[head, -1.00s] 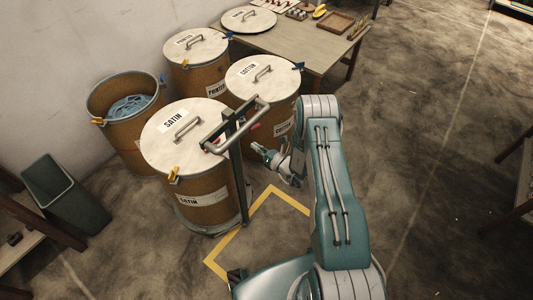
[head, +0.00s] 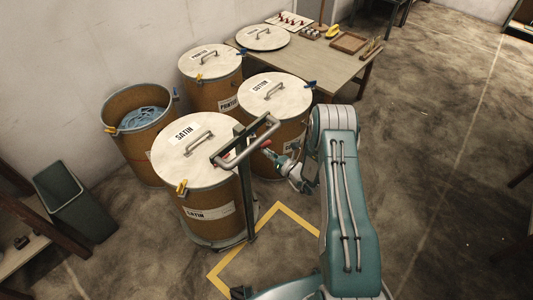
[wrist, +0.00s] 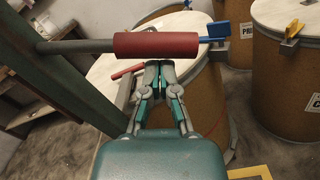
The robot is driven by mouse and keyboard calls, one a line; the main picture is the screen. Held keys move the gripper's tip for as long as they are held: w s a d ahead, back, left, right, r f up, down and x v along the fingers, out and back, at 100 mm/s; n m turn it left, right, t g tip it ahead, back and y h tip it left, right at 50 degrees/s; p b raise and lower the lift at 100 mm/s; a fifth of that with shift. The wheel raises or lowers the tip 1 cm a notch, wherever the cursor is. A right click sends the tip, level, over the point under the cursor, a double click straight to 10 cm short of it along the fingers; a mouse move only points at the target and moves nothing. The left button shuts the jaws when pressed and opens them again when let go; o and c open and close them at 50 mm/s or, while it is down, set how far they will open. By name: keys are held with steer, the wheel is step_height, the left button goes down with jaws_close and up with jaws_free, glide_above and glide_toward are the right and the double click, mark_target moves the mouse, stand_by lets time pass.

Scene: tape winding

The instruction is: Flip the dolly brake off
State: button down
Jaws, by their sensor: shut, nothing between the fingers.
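The dolly's dark green upright post (head: 246,190) stands against the SATIN drum (head: 205,190), with a grey handle frame (head: 230,160) at its top. In the wrist view a red sleeve (wrist: 160,45) on a grey bar crosses above my fingers. A thinner red lever (wrist: 127,72) shows just left of the fingertips. I cannot tell for sure which red part is the brake. My gripper (head: 268,154) is right of the post, close to the red part there. In the wrist view my gripper (wrist: 160,67) has its fingertips together, empty, just below the sleeve; contact is unclear.
A COTTON drum (head: 270,95), a PRINTED drum (head: 208,68) and an open drum of blue material (head: 140,110) stand close behind. A wooden table (head: 320,65) is at the back. Yellow floor tape (head: 240,250) borders the dolly's front. Open floor lies to the right.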

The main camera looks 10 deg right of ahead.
steer(key=shift+w+d+r+n, duration=0.15)
steer(key=shift+r+n, duration=0.15)
steer(key=shift+n, duration=0.1)
steer(key=shift+w+d+r+n, duration=0.15)
steer(key=shift+d+r+n, duration=0.05)
steer(key=shift+r+n, duration=0.3)
steer(key=shift+w+d+r+n, duration=0.1)
steer(key=shift+d+r+n, duration=0.1)
steer(key=shift+r+n, duration=0.25)
step_height(320, 180, up, 6)
steer(key=n, duration=0.6)
steer(key=shift+w+d+y, duration=0.15)
steer(key=shift+y, duration=0.15)
steer(key=shift+r, duration=0.15)
